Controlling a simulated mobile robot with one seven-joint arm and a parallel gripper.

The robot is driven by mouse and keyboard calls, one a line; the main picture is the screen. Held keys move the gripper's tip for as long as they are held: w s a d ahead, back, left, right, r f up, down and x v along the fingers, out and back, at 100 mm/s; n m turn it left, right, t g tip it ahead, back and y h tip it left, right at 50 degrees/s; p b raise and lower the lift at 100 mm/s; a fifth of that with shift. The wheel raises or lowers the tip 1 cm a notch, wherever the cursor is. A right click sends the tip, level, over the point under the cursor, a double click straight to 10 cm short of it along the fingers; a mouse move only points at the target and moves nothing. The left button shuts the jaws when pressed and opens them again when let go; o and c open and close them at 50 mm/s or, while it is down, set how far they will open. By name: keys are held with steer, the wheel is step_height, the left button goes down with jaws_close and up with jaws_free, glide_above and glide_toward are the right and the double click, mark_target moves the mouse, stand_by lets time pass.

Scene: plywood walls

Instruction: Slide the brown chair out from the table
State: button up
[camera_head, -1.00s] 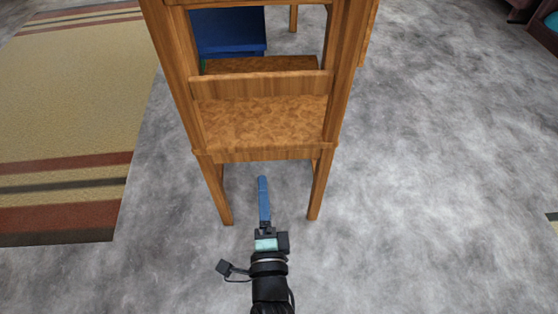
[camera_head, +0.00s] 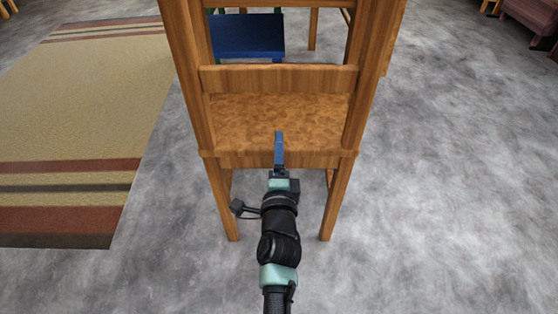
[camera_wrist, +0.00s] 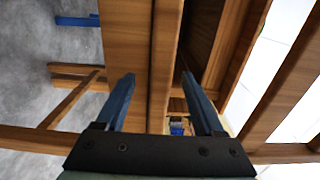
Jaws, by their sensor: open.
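The brown wooden chair (camera_head: 280,78) stands upright with its back towards me, in the upper middle of the head view. Its speckled seat (camera_head: 270,112) shows below a backrest slat. My gripper (camera_head: 279,138) is at the rear edge of the seat, below the slat, and looks edge-on there. In the wrist view, its two blue fingers (camera_wrist: 159,78) are apart, with a wooden board of the chair (camera_wrist: 158,50) in front of and partly between them. I cannot tell whether they touch it. The table is not clearly distinguishable from the chair's woodwork.
A blue seat (camera_head: 247,36) is beyond the brown chair. A striped beige rug (camera_head: 85,110) lies on the left. The grey floor (camera_head: 460,190) is clear on the right and around the chair's rear legs. Reddish furniture (camera_head: 530,15) is at the far right.

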steer(key=shift+w, duration=0.45)
steer(key=shift+c, duration=0.2)
jaws_close()
steer(key=shift+r, duration=0.1)
stand_by(0.9)
